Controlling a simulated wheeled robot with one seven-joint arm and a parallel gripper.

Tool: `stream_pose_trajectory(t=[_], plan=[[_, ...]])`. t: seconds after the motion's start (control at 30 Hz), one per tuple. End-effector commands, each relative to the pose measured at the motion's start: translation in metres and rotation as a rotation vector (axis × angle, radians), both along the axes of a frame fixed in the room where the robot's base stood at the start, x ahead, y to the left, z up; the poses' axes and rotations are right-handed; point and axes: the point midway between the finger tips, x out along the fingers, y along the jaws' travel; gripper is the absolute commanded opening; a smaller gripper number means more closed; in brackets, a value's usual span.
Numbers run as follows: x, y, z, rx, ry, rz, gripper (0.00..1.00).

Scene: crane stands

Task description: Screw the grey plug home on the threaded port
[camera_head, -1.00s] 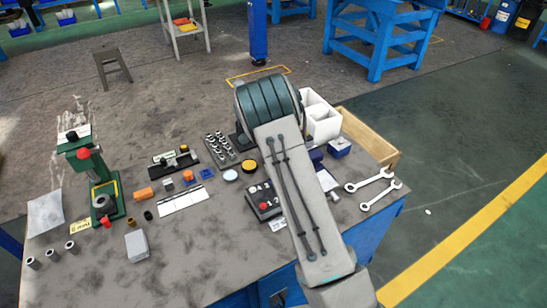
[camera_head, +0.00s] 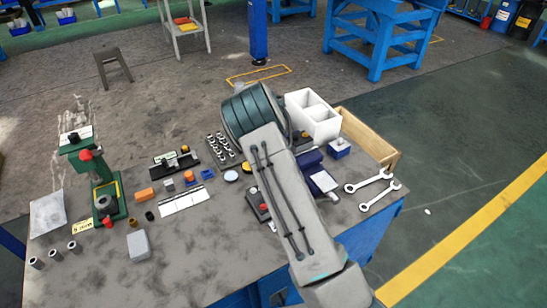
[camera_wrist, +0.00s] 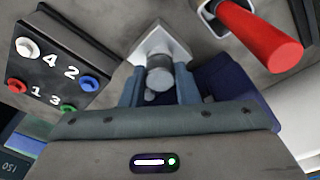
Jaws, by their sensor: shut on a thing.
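In the wrist view my gripper (camera_wrist: 160,88) has its two blue fingers shut on a short grey cylinder, the grey plug (camera_wrist: 160,77). The plug's round end faces the camera. Just beyond it is a pale, pointed metal plate (camera_wrist: 153,44). The plug overlaps this plate in the picture, and I cannot tell whether they touch. The threaded port is not clearly visible; the plug and fingers may hide it. In the head view my arm hides the gripper and the plug.
A dark box with numbered coloured knobs (camera_wrist: 55,62) lies left of my fingers, and a red-capped bar (camera_wrist: 262,35) reaches in at upper right. On the bench, a white bin (camera_head: 314,118) stands behind my arm and two wrenches (camera_head: 375,181) lie right. A green press (camera_head: 104,185) stands left.

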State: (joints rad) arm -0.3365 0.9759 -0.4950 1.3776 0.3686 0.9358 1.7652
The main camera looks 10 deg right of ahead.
Motion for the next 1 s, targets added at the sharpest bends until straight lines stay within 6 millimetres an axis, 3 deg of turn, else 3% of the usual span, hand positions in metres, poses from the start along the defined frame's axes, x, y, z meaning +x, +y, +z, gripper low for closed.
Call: stream_pose_trajectory(t=[0.2,0.63,1.0], plan=[[0.0012,0.0002,0.0006,-0.001,-0.001,-0.210,0.10],[0.0010,0.0003,0.0006,0.000,0.000,-0.285,0.10],[0.0018,-0.0006,0.0005,0.001,0.000,-0.669,0.10]])
